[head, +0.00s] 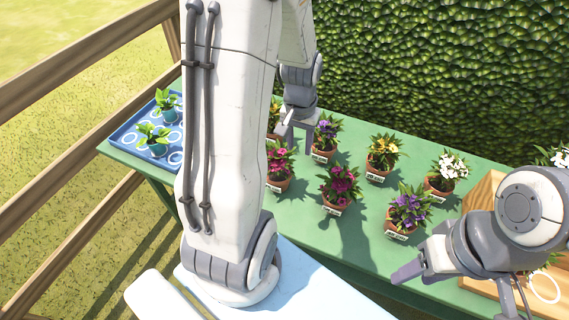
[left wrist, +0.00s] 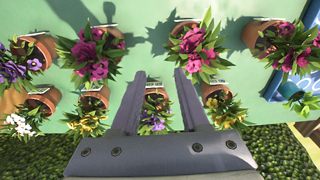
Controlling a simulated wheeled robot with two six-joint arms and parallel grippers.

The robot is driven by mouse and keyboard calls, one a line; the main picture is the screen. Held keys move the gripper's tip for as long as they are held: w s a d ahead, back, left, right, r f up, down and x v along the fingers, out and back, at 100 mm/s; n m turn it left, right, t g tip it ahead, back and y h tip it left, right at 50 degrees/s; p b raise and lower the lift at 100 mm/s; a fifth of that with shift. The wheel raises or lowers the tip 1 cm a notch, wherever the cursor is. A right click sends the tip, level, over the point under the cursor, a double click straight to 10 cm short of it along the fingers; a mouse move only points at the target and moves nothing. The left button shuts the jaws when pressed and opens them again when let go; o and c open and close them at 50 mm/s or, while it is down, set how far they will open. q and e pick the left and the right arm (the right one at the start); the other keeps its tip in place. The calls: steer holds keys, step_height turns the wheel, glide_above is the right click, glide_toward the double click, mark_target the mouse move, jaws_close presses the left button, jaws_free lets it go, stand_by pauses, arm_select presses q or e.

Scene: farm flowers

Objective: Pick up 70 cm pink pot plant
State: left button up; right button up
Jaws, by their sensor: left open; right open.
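Pink-flowered potted plants stand on the green table (head: 310,232) in brown pots with small white labels too small to read. Two show in the head view: one near the middle (head: 341,186) and one beside my left arm (head: 280,165). The left wrist view shows three: left (left wrist: 97,52), centre right (left wrist: 197,48) and right (left wrist: 288,46). My left gripper (head: 297,128) is open and empty at the far row, behind the pink plants. In the left wrist view its fingers (left wrist: 160,84) straddle the line to a purple plant (left wrist: 154,112). My right gripper (head: 425,264) is open and empty near the front right.
Yellow (head: 383,152), white (head: 447,170) and purple (head: 408,210) plants stand close by. A blue tray (head: 128,137) with seedlings is at the left, a wooden crate (head: 482,195) at the right. A hedge (head: 440,75) lies behind, a fence (head: 80,65) at the left.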

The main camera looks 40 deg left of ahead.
arm_select(q)
steer(key=n+g, duration=0.1)
steer(key=n, duration=0.1)
glide_above(278, 164)
steer(key=s+d, duration=0.2)
steer(key=d, duration=0.1)
step_height(278, 164, down, 3)
steer(key=f, duration=0.4)
steer(key=shift+s+a+f, duration=0.15)
steer(key=shift+s+a, duration=0.1)
steer(key=shift+a, duration=0.1)
steer(key=shift+s+f+p, duration=0.15)
steer(key=shift+f+p, duration=0.3)
steer(key=shift+f, duration=2.4)
jaws_close()
